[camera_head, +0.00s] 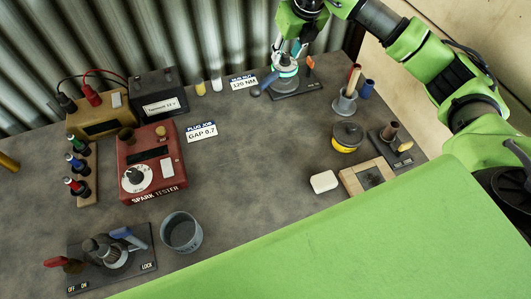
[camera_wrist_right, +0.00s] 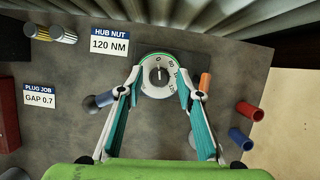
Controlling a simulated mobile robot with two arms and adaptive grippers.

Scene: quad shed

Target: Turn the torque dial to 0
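The torque dial (camera_wrist_right: 159,75) is a round white face with a dark knob in its middle, seen between my fingers in the right wrist view. It also shows partly behind my gripper in the head view (camera_head: 285,73). Its knob's light mark points roughly up in the wrist view; numbers run down the right side of the face, with 120 low right. The exact reading is too small to tell. My right gripper (camera_wrist_right: 160,84) has its teal fingers apart, one on each side of the dial. I cannot tell whether the tips touch its rim. My left gripper is not in view.
A grey-blue handle (camera_wrist_right: 98,102) and an orange one (camera_wrist_right: 205,82) flank the dial. A HUB NUT 120 NM card (camera_wrist_right: 109,42) stands left of it.

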